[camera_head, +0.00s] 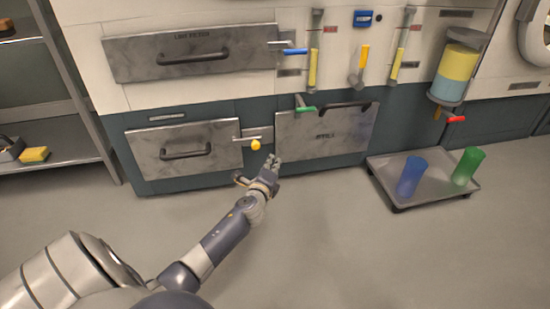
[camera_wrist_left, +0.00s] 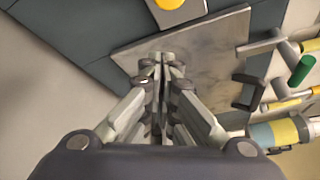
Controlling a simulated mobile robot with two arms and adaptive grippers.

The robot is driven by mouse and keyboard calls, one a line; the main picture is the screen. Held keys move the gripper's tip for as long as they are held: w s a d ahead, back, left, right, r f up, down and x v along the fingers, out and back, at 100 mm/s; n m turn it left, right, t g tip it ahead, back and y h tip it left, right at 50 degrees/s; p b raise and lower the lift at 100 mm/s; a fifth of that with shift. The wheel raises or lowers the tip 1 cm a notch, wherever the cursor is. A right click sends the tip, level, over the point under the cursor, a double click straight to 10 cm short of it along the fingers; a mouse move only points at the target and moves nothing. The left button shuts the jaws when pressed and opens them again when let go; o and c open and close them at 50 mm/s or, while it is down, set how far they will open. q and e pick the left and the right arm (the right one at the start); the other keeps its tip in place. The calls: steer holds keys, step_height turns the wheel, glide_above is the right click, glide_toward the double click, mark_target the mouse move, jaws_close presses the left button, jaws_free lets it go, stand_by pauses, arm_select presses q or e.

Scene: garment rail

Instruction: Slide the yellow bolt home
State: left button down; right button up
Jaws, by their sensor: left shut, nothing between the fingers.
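The yellow bolt knob (camera_head: 255,144) sits on a small metal bolt at the right edge of the lower left grey drawer (camera_head: 150,150). The knob also shows at the top edge of the left wrist view (camera_wrist_left: 172,4), partly cut off. My left gripper (camera_head: 273,160) is just below and to the right of the knob, apart from it. In the left wrist view the fingers (camera_wrist_left: 162,58) are shut together, empty, in front of a grey panel. My right gripper is not in view.
The lower right grey panel (camera_head: 350,135) has a dark handle and a green lever (camera_head: 305,108) above it. A blue lever (camera_head: 296,51) is higher up. A floor tray (camera_head: 430,195) with blue and green cups stands right. The floor in front is clear.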

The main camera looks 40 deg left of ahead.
arm_select(q)
steer(key=p+v, duration=0.2)
steer(key=v, duration=0.5)
steer(key=shift+s+p, duration=0.3)
steer(key=shift+p, duration=0.05)
steer(key=shift+r, duration=0.1)
